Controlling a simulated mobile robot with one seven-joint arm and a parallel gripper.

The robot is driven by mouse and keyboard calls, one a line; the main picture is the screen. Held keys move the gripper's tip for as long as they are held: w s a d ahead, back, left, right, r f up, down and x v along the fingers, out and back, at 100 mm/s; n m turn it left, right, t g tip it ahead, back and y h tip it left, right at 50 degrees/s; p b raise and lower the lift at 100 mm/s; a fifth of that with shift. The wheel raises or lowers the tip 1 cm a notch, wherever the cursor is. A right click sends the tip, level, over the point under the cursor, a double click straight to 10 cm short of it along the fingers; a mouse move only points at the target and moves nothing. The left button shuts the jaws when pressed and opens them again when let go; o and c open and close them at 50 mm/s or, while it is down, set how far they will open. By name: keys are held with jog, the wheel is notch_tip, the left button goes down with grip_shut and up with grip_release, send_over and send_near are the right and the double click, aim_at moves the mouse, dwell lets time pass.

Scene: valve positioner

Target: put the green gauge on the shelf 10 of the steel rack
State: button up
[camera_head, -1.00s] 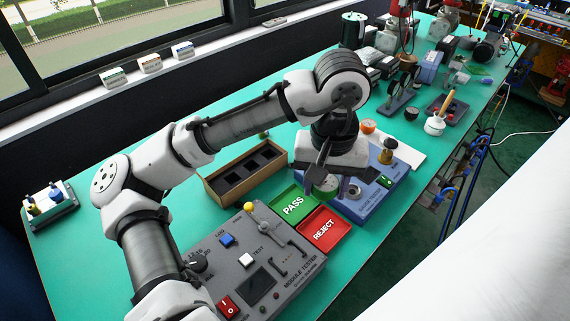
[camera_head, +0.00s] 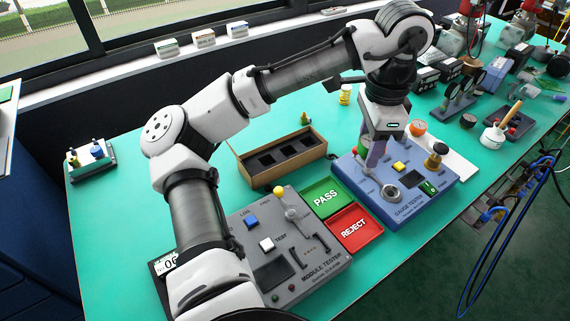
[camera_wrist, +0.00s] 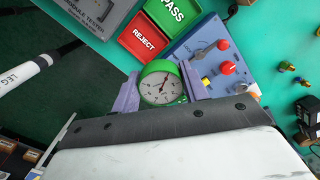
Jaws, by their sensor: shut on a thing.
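The green gauge (camera_wrist: 160,86), round with a white dial and a green rim, sits between the two purple fingers of my gripper (camera_wrist: 158,80) in the wrist view. The fingers are shut on it, and its dial faces the camera. In the head view my gripper (camera_head: 375,152) points down over the back left part of the blue gauge tester (camera_head: 409,213). No steel rack or shelf number 10 can be made out in either view.
The green PASS tray (camera_head: 322,199) and red REJECT tray (camera_head: 355,228) lie left of the gauge tester. The grey module tester (camera_head: 285,245) is nearer. An open cardboard box (camera_head: 280,154) stands behind. A dark blue cabinet (camera_head: 35,230) is at the left edge.

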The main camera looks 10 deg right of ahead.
aim_at(303, 181)
jog(key=w+a+r+m+b, duration=0.1)
jog(key=w+a+m+b, duration=0.3)
jog(key=w+a+m, duration=0.65)
jog(key=f+m, duration=0.1)
jog(key=f, duration=0.5)
jog(key=d+f+m, duration=0.1)
jog(key=f, duration=0.6)
jog(key=d+f+m, duration=0.1)
jog(key=f, duration=0.5)
jog(key=shift+w+d+f+m, duration=0.2)
jog(key=shift+w+f+m, duration=0.05)
jog(key=shift+w, duration=0.15)
jog(key=shift+f, duration=0.1)
jog(key=o, duration=1.1)
jog(key=shift+o, duration=0.2)
